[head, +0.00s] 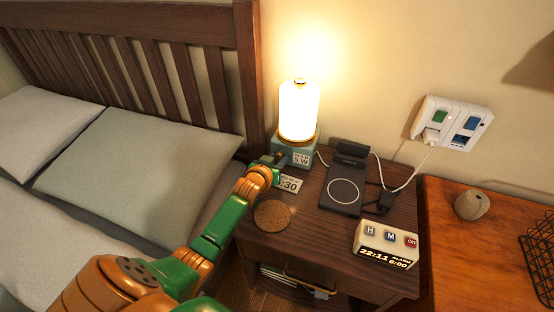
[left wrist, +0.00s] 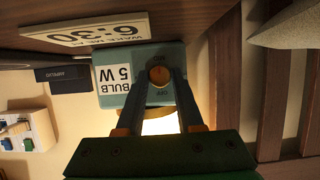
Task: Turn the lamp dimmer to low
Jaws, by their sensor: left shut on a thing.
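The lamp (head: 299,110) stands at the back left of the nightstand, its shade glowing brightly. Its teal base (head: 303,154) carries a label reading "BULB 5 W". In the left wrist view the base (left wrist: 113,101) appears upside down, with the round orange dimmer knob (left wrist: 159,75) on its face. The word "OFF" is printed beside the knob; the other marking is too small to read surely. My left gripper (head: 279,158) reaches the base front. In the left wrist view the left gripper (left wrist: 160,80) has one finger on each side of the knob, shut on it. My right gripper is not in view.
A "6:30" card (head: 289,184) stands close below my left gripper. A cork coaster (head: 272,215), a black charging pad (head: 343,190) and a white alarm clock (head: 385,245) occupy the nightstand (head: 310,235). The bed (head: 130,165) is at left, a wall socket (head: 452,122) at right.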

